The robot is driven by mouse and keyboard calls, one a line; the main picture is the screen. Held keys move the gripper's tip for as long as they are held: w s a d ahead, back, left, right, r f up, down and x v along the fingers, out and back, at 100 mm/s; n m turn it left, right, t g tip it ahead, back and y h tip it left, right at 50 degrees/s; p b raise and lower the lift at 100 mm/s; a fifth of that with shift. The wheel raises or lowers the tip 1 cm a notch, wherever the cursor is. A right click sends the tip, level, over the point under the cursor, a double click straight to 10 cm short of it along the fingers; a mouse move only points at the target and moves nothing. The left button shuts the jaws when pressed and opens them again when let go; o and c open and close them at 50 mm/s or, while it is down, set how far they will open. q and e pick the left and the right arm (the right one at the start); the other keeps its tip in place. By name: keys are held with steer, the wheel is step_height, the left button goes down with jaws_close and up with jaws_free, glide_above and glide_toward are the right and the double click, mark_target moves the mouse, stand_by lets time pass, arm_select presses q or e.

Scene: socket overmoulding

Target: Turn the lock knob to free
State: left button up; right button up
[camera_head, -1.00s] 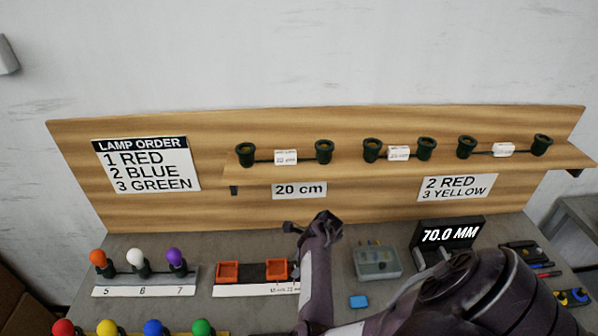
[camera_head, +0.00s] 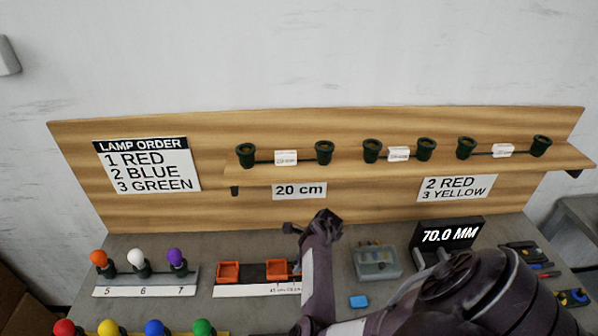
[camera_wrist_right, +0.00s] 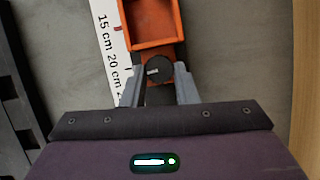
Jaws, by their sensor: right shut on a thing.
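The lock knob (camera_wrist_right: 157,70) is a small black round knob with a white mark, at the end of an orange block in the right wrist view. My right gripper (camera_wrist_right: 158,75) is shut on it, one grey finger on each side. In the head view, my right arm hides the knob and the fingertips. The orange-and-black fixture (camera_head: 252,272) with its white length scale (camera_head: 250,290) stands on the bench there, and its right end is behind my arm. My left gripper is not in view.
Left of the fixture is a rack (camera_head: 145,291) of orange, white and purple lamps. A shelf (camera_head: 350,168) with sockets runs behind.

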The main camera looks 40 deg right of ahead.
steer(key=n, duration=0.2)
steer(key=n+g+p, duration=0.1)
steer(key=n, duration=0.1)
steer(key=shift+w+d+y, duration=0.15)
steer(key=shift+d+y, duration=0.05)
steer(key=shift+y, duration=0.2)
steer(key=shift+w+n+g, duration=0.2)
steer(key=shift+n+g, duration=0.7)
steer(key=shift+n, duration=1)
steer(key=shift+y, duration=0.3)
steer(key=o, duration=1)
